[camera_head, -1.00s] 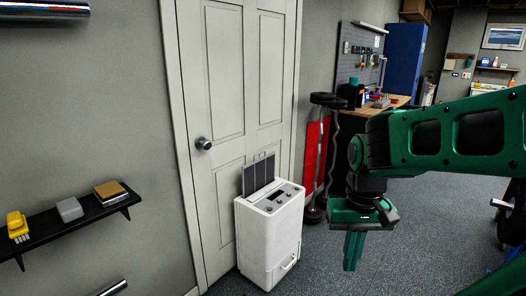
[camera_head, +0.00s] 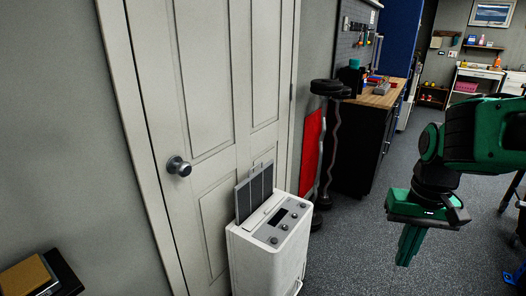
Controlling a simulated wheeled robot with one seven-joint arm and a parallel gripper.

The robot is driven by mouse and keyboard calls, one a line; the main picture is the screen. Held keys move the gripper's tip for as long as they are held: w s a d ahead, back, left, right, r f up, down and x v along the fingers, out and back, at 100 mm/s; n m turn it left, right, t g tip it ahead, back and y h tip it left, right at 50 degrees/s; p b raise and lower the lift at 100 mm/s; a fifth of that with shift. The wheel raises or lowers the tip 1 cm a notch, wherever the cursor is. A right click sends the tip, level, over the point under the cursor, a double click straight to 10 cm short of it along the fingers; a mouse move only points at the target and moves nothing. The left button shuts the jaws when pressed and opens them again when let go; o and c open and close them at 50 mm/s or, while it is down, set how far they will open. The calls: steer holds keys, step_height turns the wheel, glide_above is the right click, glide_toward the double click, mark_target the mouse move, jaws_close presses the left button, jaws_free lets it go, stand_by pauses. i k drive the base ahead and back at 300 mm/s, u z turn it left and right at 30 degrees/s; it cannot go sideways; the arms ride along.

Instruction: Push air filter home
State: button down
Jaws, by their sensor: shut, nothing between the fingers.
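The grey air filter (camera_head: 254,193) is a panel with darker sections. It stands upright, sticking up out of the top rear of the white appliance (camera_head: 270,254). The appliance stands on the floor in front of the white door, with a display and several knobs on its top panel (camera_head: 280,222). My gripper (camera_head: 408,246) is green, shut and empty, and points down. It hangs in the air to the right of the appliance, well apart from the filter. The lower part of the filter is hidden inside the appliance.
The white door (camera_head: 205,120) with a round knob (camera_head: 179,166) is behind the appliance. A wall shelf (camera_head: 66,275) is at lower left. Barbells (camera_head: 328,140) on a rack and a workbench (camera_head: 385,97) stand behind right. The floor (camera_head: 345,250) between appliance and gripper looks clear.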

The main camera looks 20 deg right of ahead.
mark_target(251, 193)
steer(key=u, duration=0.25)
steer(key=i, duration=0.95)
steer(key=u, duration=0.45)
